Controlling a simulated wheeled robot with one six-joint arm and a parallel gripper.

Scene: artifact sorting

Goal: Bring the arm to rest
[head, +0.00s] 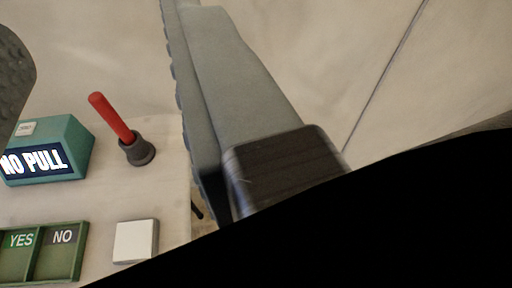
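My gripper (100,60) shows only in part in the head view. One long grey-green finger with a ribbed left side runs from the top edge down to a dark block at the centre. A dark, bumpy rounded piece at the left edge looks like the other finger, cut off by the frame. The space between them is wide and nothing is held there. The fingertip of the long finger is out of frame.
A pale table (172,205) at the left bears a teal box (62,140) reading "NO PULL", a red-handled lever (112,118) leaning on a dark base, a green tray (80,262) marked YES and NO, and a white block (134,241). A black area hides the lower right.

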